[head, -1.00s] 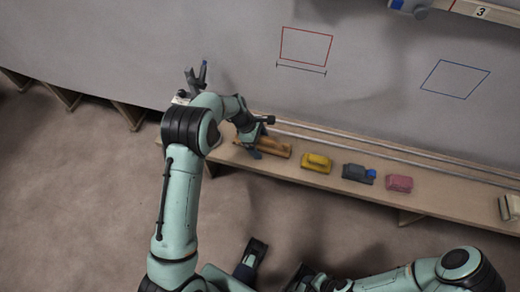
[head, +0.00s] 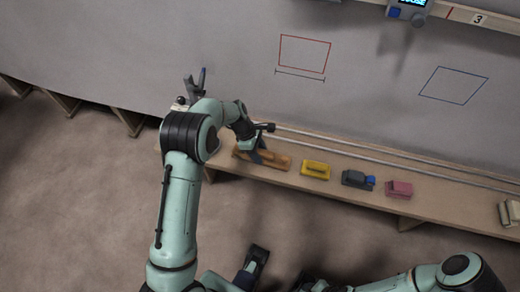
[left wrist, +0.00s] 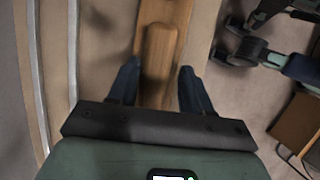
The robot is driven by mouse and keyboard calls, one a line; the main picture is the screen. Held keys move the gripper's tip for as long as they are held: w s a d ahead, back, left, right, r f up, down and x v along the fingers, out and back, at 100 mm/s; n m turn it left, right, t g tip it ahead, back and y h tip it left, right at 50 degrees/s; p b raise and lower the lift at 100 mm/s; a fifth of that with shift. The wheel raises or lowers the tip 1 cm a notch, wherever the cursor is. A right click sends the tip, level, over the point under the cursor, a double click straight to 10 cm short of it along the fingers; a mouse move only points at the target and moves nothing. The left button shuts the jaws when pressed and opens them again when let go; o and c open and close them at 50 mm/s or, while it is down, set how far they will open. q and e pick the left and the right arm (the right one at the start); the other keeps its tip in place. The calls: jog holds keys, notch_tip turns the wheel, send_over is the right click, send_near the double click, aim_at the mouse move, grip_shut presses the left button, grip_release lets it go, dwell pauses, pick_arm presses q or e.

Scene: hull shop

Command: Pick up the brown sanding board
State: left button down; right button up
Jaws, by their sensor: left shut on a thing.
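The brown sanding board (head: 279,162) is a long wooden block at the left end of the low bench. My left gripper (head: 252,149) is over it and shut on it. In the left wrist view the board (left wrist: 155,12) runs up from between the two dark fingers (left wrist: 158,85), one on each side of its raised handle. The hand hides the board's near end there. I cannot tell whether the board still rests on the bench. My right arm (head: 458,270) shows at the bottom right of the head view; its finger state is unclear.
A yellow block (head: 316,170), a grey block with a blue knob (head: 355,179) and a pink block (head: 398,189) stand in a row on the bench (head: 430,208). Two rails (head: 400,160) run behind them. The large grey hull panel (head: 240,60) rises behind.

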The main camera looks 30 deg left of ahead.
aim_at(260, 151)
pick_arm(q)
notch_tip(260, 151, up, 18)
jog(key=p, duration=0.3)
jog(key=shift+w, duration=0.25)
jog(key=c, duration=1.6)
grip_release()
jog(key=shift+c, duration=0.3)
